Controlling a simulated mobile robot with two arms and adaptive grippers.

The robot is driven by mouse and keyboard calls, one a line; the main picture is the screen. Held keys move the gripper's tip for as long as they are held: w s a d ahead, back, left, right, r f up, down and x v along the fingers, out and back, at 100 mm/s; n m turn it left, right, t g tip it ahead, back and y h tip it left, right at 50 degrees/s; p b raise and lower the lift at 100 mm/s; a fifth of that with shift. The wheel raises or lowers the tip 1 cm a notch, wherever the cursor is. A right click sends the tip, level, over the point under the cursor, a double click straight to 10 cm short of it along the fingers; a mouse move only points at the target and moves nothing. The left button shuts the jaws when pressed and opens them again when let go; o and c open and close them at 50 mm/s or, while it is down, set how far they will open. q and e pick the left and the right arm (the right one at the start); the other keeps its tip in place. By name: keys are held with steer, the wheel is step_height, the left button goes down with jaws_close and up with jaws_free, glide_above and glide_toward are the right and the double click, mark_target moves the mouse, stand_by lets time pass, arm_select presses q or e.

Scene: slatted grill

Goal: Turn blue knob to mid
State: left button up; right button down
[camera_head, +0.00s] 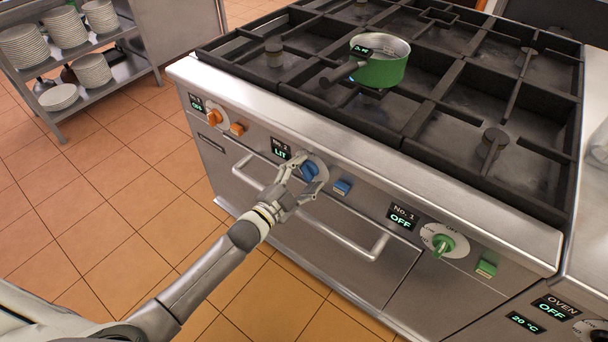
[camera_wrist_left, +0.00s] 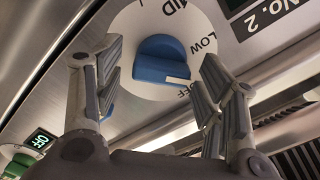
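The blue knob (camera_head: 310,170) sits on a white dial on the stove's front panel. The display (camera_head: 281,148) beside it reads No. 2 LIT. In the left wrist view the blue knob (camera_wrist_left: 160,60) shows with its white mark pointing right, between LOW and OFF; MID is at the top of the dial. My left gripper (camera_head: 306,173) is at the knob. In the left wrist view its fingers (camera_wrist_left: 158,78) stand apart on either side of the knob, with gaps visible, so it is open. My right gripper is not in view.
A blue button (camera_head: 342,187) is right of the dial. An orange knob (camera_head: 215,117) and a green knob (camera_head: 442,244) are on the same panel. An oven handle (camera_head: 345,240) runs below. A green pot (camera_head: 380,65) stands on the grates above.

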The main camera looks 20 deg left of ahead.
arm_select(q)
steer(key=c, duration=0.9)
steer(key=shift+c, duration=0.5)
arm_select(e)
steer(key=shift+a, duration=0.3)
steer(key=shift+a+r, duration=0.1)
arm_select(q)
steer(key=n+p, duration=0.1)
steer(key=n, duration=0.3)
steer(key=shift+r, duration=0.15)
steer(key=n+p, duration=0.1)
steer(key=n, duration=0.2)
steer(key=shift+a+n, duration=0.1)
steer(key=shift+n, duration=0.2)
steer(key=n, duration=0.4)
steer(key=shift+a, duration=0.1)
steer(key=shift+w+n, duration=0.1)
steer(key=shift+n, duration=2)
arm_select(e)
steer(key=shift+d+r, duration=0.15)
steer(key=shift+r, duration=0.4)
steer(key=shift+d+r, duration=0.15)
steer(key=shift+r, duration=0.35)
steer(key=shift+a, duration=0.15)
